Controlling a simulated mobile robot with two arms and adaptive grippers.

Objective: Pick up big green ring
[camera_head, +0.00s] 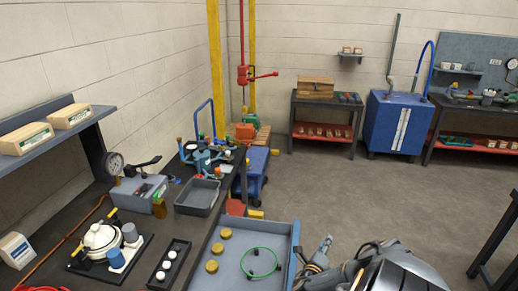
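A thin green ring (241,262) lies flat in a blue-grey tray (290,245) at the bottom centre of the head view. A few small dark bits sit along the ring. My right gripper (318,255) is just right of the tray, apart from the ring, with my grey arm behind it at the bottom right. Its fingers are too small and cluttered by cables to tell open from shut. I see nothing held in it. My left gripper is out of view.
Several brass discs (212,266) lie in the tray's left part. Left of it, a dark bench (140,218) carries a black holder with white caps (171,260), a grey bin (197,197) and a gauge device (140,191). Open floor (380,195) lies beyond the tray.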

